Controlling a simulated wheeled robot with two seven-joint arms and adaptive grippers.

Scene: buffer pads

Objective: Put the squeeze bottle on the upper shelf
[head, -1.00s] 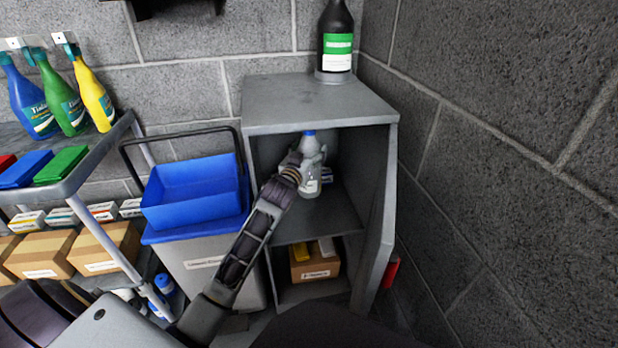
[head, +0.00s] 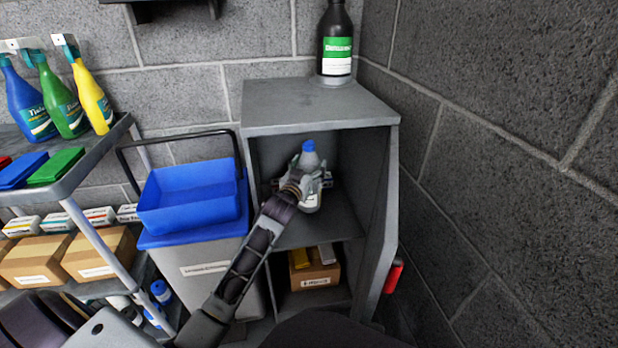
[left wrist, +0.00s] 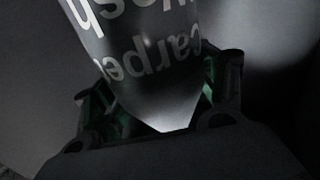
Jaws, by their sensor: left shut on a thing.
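The squeeze bottle (head: 309,156), pale with a blue cap, is upright inside the upper compartment of the grey cabinet. My left gripper (head: 305,181) is shut on it, with the arm reaching in from the front left. The left wrist view shows the bottle (left wrist: 150,55) between the two fingers (left wrist: 165,95), its lettering upside down in the picture. The upper shelf (head: 335,226) is under the bottle. I cannot tell whether the bottle's base touches it. My right gripper is not in view.
A black bottle (head: 336,45) stands on the cabinet top (head: 290,103). The open cabinet door (head: 384,230) is at the right. A small carton (head: 316,275) sits in the lower compartment. A blue bucket (head: 190,205) and a cart with spray bottles (head: 95,100) stand at left.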

